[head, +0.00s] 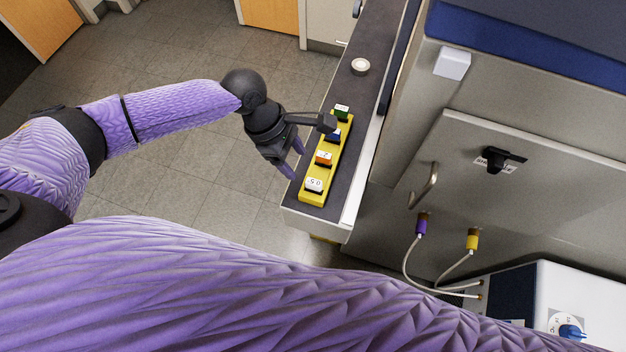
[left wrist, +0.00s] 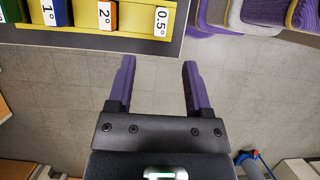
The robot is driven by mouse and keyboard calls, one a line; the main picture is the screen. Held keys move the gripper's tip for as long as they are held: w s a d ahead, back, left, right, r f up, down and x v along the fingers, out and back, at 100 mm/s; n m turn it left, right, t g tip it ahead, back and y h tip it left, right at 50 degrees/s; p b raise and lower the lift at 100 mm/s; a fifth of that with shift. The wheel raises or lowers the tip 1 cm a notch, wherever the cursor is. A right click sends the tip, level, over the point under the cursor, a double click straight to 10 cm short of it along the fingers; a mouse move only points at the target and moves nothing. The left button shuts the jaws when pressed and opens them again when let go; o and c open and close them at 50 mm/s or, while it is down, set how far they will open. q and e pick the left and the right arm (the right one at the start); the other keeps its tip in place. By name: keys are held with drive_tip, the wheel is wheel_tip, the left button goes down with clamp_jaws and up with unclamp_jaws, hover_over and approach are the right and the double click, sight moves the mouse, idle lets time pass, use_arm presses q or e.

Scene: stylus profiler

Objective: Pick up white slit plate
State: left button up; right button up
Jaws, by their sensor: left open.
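The white slit plate (head: 314,185), marked 0.5, stands in the near end slot of a yellow rack (head: 311,198) on the dark narrow counter. In the left wrist view the white plate (left wrist: 161,21) is at the top, with its label showing. My left gripper (head: 294,159) is open and empty, just off the counter's left edge beside the rack. In the left wrist view its two purple fingers (left wrist: 159,64) point toward the white plate, with a gap between them and it. My right gripper is not in view.
The rack also holds an orange plate (head: 323,158), a blue plate (head: 334,135) and a green plate (head: 341,112). A small round white object (head: 360,66) lies farther back on the counter (head: 374,38). A large cabinet (head: 520,160) with a handle borders the right.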

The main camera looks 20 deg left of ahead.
sight(313, 181)
use_arm(q)
drive_tip(key=x, duration=0.3)
drive_tip(key=b+x, duration=0.1)
drive_tip(key=x, duration=0.2)
drive_tip(key=b+x, duration=0.1)
drive_tip(key=x, duration=0.2)
drive_tip(key=shift+d+r, duration=0.2)
drive_tip(key=shift+d, duration=0.15)
clamp_jaws()
